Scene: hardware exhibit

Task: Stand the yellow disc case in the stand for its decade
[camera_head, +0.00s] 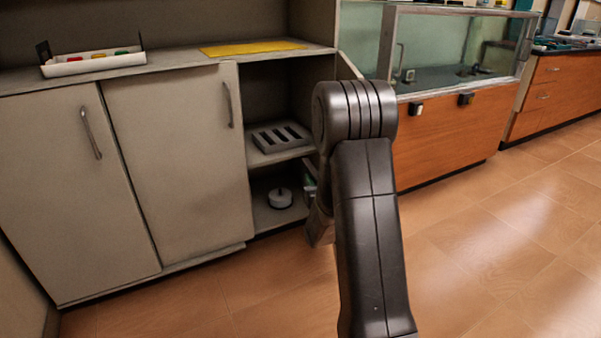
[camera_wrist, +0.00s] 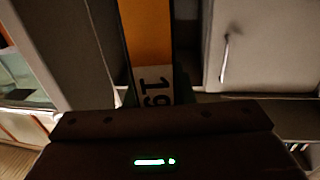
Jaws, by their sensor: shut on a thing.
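The yellow disc case (camera_wrist: 147,35) shows in the wrist view as an orange-yellow panel between dark edges, with a white label reading "19" turned sideways; any further digits are hidden. My gripper (camera_wrist: 150,102) is shut on it, its dark body across the lower picture. In the head view my arm hides most of the gripper and the case, low in front of the open cabinet. A grey slotted stand (camera_head: 279,137) sits on the cabinet's middle shelf, left of my arm. Its slots look empty, and I see no decade mark on it.
On the counter lie a white tray (camera_head: 95,65) with small coloured things and a yellow mat (camera_head: 252,47). A glass display case (camera_head: 440,45) stands right; floor there is clear.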

